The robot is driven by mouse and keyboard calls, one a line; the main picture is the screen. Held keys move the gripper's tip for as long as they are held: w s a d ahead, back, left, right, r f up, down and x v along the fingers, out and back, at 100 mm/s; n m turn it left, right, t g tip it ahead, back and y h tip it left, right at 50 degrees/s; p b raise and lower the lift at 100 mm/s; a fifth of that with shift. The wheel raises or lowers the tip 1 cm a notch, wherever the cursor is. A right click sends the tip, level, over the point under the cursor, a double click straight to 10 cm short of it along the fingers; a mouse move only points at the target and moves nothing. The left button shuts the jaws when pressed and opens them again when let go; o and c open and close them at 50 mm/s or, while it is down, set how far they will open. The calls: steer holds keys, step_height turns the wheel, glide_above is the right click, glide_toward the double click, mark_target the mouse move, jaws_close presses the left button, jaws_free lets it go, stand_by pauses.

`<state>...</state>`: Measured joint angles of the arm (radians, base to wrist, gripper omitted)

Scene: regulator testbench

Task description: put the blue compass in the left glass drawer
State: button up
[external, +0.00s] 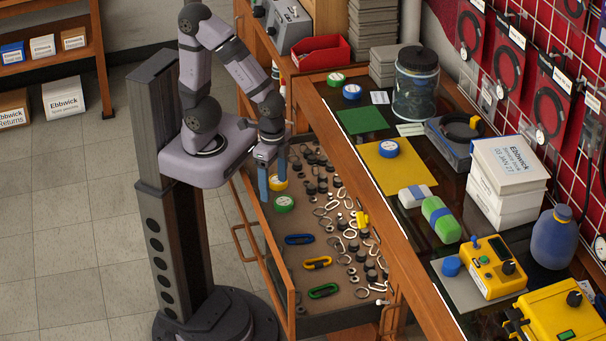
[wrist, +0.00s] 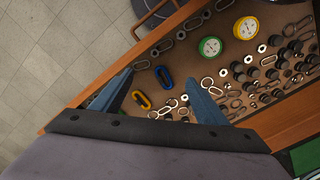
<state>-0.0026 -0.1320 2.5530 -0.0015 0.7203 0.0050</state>
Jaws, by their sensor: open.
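A round blue compass-like disc (external: 388,148) lies on a yellow sheet on the glass counter. A second blue disc (external: 352,91) lies farther back beside a green one; I cannot tell their faces apart. The open drawer (external: 270,230) under the counter holds a green compass (external: 284,203), also in the wrist view (wrist: 210,46), and a yellow compass (external: 278,182), also there (wrist: 246,28). My gripper (external: 272,180) is open and empty above the drawer's far left part, away from the blue discs. Its fingers (wrist: 160,82) show in the wrist view.
The drawer also holds blue (external: 299,239), yellow (external: 318,262) and green (external: 323,291) carabiners, and several rings and dark knobs. On the counter stand a dark jar (external: 415,85), white boxes (external: 506,180), a blue bottle (external: 554,238) and a yellow meter (external: 492,268).

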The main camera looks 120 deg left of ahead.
steer(key=w+a+r+m+p, duration=0.2)
steer(key=w+a+r+p, duration=0.1)
steer(key=w+r, duration=0.3)
step_height(320, 180, up, 6)
steer(key=m+t+h+p, duration=0.1)
steer(key=m+p, duration=0.6)
glide_above(389, 145)
steer(key=a, duration=0.1)
steer(key=shift+s+a+r, duration=0.2)
steer(key=shift+s, duration=0.1)
steer(key=shift+w+d+f+p, duration=0.15)
steer(key=shift+f+p, duration=0.4)
steer(key=shift+f, duration=0.65)
steer(key=shift+d+f+p, duration=0.25)
steer(key=shift+f+p, duration=0.25)
steer(key=shift+f, duration=0.7)
steer(key=shift+w+d+f+p, duration=0.15)
steer(key=shift+f+p, duration=0.4)
steer(key=shift+f, duration=0.65)
steer(key=shift+s, duration=0.1)
steer(key=c, duration=1.3)
steer(key=shift+o, duration=0.2)
step_height(389, 145, up, 10)
steer(key=b, duration=0.3)
